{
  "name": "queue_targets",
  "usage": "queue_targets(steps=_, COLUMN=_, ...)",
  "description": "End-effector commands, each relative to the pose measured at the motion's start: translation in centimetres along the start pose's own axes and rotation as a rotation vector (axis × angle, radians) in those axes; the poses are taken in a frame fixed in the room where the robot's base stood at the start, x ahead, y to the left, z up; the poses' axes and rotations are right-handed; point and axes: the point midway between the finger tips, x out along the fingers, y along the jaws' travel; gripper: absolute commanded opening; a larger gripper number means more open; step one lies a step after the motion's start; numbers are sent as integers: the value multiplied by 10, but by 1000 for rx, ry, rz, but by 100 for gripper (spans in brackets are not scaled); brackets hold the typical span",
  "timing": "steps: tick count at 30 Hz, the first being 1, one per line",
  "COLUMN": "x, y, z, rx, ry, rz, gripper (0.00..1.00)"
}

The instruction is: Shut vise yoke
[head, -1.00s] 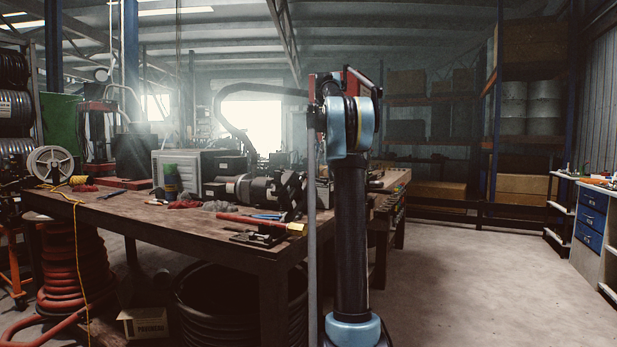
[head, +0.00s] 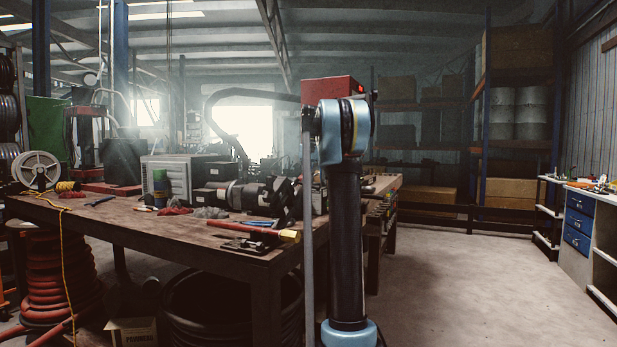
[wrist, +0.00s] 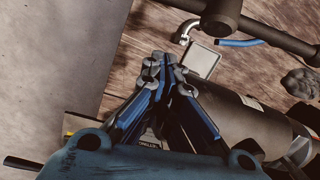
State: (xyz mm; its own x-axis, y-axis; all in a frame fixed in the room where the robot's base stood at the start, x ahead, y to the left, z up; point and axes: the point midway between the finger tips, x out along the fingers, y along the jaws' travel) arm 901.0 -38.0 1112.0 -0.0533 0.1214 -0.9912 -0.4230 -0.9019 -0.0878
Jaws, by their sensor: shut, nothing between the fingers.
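My gripper (wrist: 163,66) is shut and empty in the wrist view, its grey fingertips together over the table near its edge. In the head view my arm hides the gripper. Just beyond the fingertips lie a square metal plate (wrist: 201,60) and a curved silver piece (wrist: 185,31); I cannot tell whether they belong to the vise.
The wooden table (head: 150,235) is crowded with a dark motor-like machine (head: 240,195), a grey box (head: 180,175) and rags. A dark cylinder (wrist: 240,118) lies right of my gripper, and a dark bar (wrist: 270,35) crosses beyond. Floor (head: 470,285) is clear on the right.

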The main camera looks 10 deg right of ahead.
Motion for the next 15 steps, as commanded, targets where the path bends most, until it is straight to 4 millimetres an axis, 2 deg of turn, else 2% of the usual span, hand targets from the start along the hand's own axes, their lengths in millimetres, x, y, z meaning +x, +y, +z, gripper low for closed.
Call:
queue_targets(steps=1, x=-5, y=0, z=10, rx=-1, ry=0, rz=0, gripper=0)
queue_targets(steps=6, x=-12, y=0, z=26, rx=0, ry=0, rz=0, gripper=0)
queue_targets(steps=15, x=-15, y=0, z=36, rx=0, ry=0, rz=0, gripper=0)
